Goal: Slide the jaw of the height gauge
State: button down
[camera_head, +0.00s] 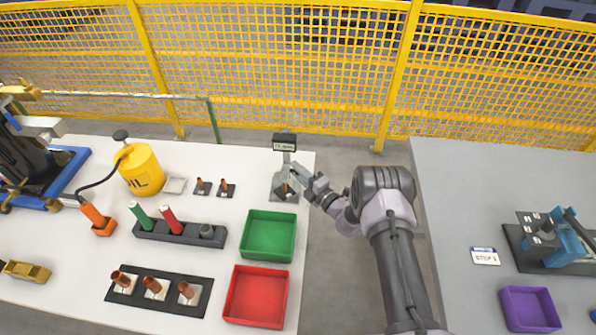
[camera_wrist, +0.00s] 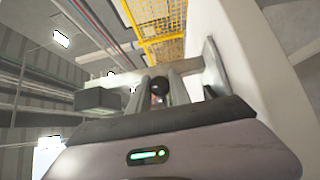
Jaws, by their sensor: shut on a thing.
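The height gauge (camera_head: 285,185) stands near the right edge of the white table in the head view, with a grey base and a dark display box on top. My gripper (camera_head: 297,172) reaches it from the right, at the height of its column. In the wrist view my gripper (camera_wrist: 160,88) is shut on a small dark round knob (camera_wrist: 158,87), which seems to belong to the gauge's jaw. The gauge's dark box (camera_wrist: 98,98) shows left of the fingers and its base plate (camera_wrist: 214,68) right of them. The rest of the jaw is mostly hidden by the fingers.
A green tray (camera_head: 268,236) and a red tray (camera_head: 256,296) lie in front of the gauge. Two small dark blocks with copper pieces (camera_head: 227,190) stand to its left, with a yellow oil can (camera_head: 141,170) farther left. A yellow mesh fence (camera_head: 290,60) runs behind.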

notch_tip(320, 180, up, 3)
jog(key=shift+r+p, duration=0.1)
jog(key=shift+p, duration=0.65)
jog(key=shift+w, duration=0.1)
jog(key=c, duration=1.2)
grip_release()
jog(key=p+v, duration=0.3)
jog(key=v, duration=1.4)
jog(key=shift+s+d+p, duration=0.2)
jog(key=shift+p, duration=0.2)
